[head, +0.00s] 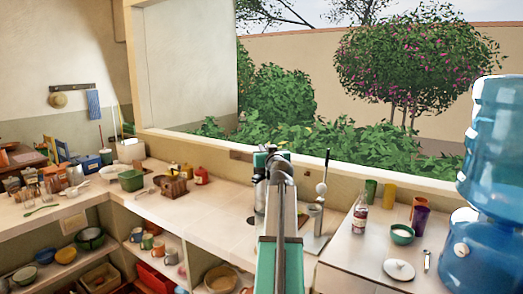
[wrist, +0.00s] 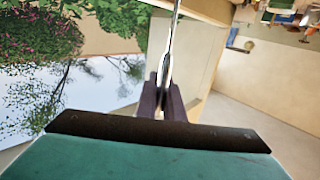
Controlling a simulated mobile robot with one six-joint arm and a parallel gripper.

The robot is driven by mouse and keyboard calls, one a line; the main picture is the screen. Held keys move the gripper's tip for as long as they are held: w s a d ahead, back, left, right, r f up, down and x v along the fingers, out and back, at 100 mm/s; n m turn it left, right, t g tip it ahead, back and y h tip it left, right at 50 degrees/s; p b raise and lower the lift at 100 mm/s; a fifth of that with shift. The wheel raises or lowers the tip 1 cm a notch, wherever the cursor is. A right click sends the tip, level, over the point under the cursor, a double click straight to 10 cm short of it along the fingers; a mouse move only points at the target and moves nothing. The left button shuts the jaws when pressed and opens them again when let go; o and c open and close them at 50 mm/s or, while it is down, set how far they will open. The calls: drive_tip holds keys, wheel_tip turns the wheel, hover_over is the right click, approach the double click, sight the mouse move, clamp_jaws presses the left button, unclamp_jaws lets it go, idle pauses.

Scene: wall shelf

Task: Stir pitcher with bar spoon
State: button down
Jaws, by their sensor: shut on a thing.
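My gripper (wrist: 166,100) shows in the wrist view with its dark fingers shut on a thin metal shaft. This is the bar spoon (wrist: 174,35), which runs from between the fingers to the top edge of the view. Its far end is out of view there. In the head view my own arm hides the fingers and the held spoon. A silver metal vessel (head: 260,194), probably the pitcher, stands on the counter below the window, partly hidden behind my arm. I cannot see into it, nor tell whether the spoon is inside it.
An upright utensil (head: 321,188) with a pale round end stands right of my arm, by a metal cup (head: 315,212). Farther right are a bottle (head: 360,218), a green bowl (head: 402,234), a purple cup (head: 420,219) and a large blue water jug (head: 495,150). Clear counter (head: 215,200) lies left of my arm.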

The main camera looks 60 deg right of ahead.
drive_tip(key=shift+f+b, duration=0.15)
drive_tip(key=shift+b, duration=0.35)
wheel_tip(320, 180, down, 17)
drive_tip(key=b, duration=1.8)
idle(1.3)
drive_tip(key=shift+a, duration=0.15)
idle(0.4)
